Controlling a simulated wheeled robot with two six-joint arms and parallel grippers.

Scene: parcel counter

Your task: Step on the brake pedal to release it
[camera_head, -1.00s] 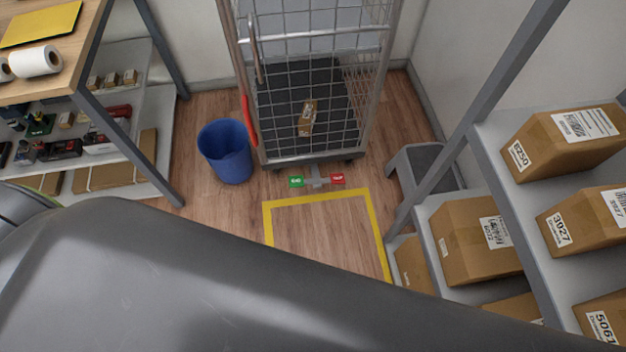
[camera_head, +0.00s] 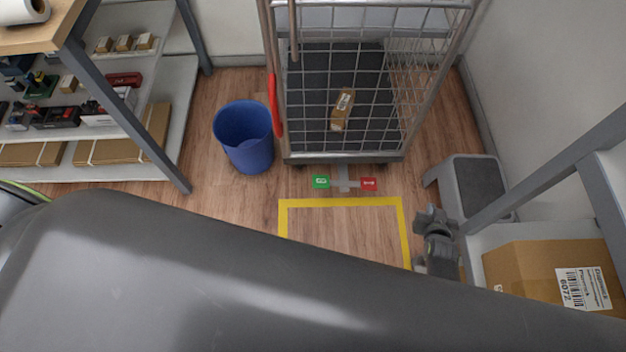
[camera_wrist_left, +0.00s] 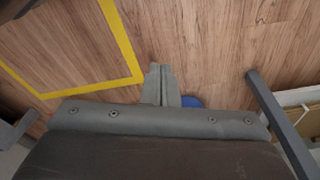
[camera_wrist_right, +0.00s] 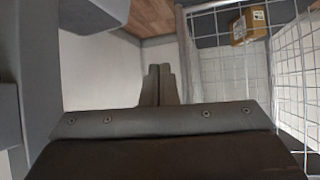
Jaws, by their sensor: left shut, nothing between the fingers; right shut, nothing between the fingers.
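The brake pedal bar (camera_head: 344,184) sits low at the front of the wire roll cage (camera_head: 345,157). It has a green pad (camera_head: 321,182) on its left end and a red pad (camera_head: 368,184) on its right end. My right gripper (camera_head: 432,214) is right of the pedal, apart from it, by the shelf post. It is shut and empty, with its fingertips (camera_wrist_right: 158,70) together in the right wrist view. My left gripper (camera_wrist_left: 160,68) is shut and empty above the wood floor in the left wrist view. In the head view it is hidden.
A yellow floor outline (camera_head: 340,203) lies before the cage. A blue bin (camera_head: 244,138) stands left of the cage, a grey step stool (camera_head: 470,185) right of it. A parcel (camera_head: 342,110) lies inside the cage. Shelves flank both sides, the right one holding a box (camera_head: 530,270).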

